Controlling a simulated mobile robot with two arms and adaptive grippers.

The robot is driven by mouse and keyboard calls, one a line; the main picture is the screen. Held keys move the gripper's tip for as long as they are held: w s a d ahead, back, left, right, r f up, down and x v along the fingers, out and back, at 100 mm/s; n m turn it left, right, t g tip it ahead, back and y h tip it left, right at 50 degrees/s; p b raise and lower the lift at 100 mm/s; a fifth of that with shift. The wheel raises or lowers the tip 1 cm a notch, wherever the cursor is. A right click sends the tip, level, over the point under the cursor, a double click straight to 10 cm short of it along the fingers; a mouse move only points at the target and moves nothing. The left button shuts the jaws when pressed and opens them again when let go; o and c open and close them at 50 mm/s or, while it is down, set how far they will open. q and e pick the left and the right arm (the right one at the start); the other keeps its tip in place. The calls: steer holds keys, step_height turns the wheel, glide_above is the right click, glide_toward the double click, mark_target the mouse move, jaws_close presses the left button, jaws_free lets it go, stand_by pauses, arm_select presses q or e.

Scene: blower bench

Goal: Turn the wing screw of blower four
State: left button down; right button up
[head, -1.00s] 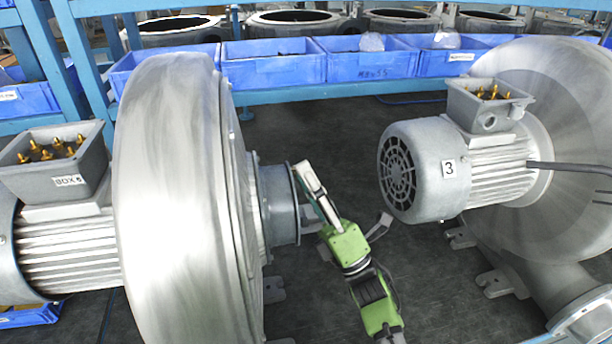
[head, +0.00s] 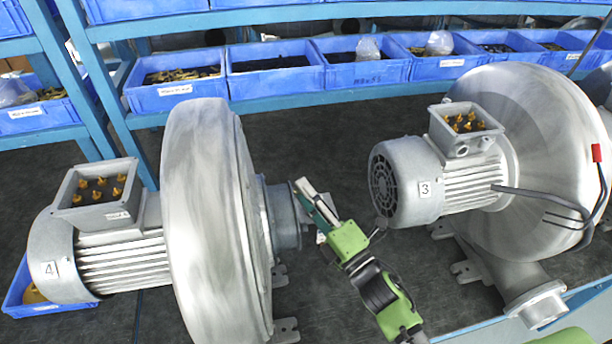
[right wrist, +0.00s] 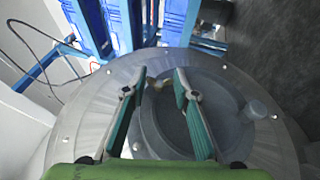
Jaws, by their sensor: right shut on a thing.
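Blower four (head: 205,220) stands at the left in the head view, with a "4" label on its motor and a round inlet collar (head: 283,215) on its right side. My right gripper (head: 297,186) is at the mouth of this collar. In the right wrist view, my right gripper (right wrist: 160,80) has its two teal-padded fingers over the inlet opening, shut on the wing screw (right wrist: 158,86). In the head view the screw is hidden by the gripper. My left gripper is not in view.
Blower three (head: 405,180) stands to the right, its motor end close to my right arm. Cables hang at its right. Behind, a blue shelf holds several blue bins (head: 368,76).

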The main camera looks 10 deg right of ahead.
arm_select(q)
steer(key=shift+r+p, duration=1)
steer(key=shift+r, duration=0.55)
arm_select(e)
steer(key=shift+w+r+m+g+h, duration=0.25)
steer(key=shift+m+g+h, duration=0.4)
steer(key=shift+g, duration=1.75)
steer(key=shift+r+m+g+h, duration=0.4)
steer(key=shift+m+g, duration=0.5)
steer(key=shift+g, duration=1.5)
steer(key=shift+w+r+m+g+h, duration=0.2)
steer(key=shift+m+g+h, duration=0.5)
steer(key=shift+g, duration=1.7)
steer(key=shift+s, duration=0.1)
steer(key=o, duration=1.1)
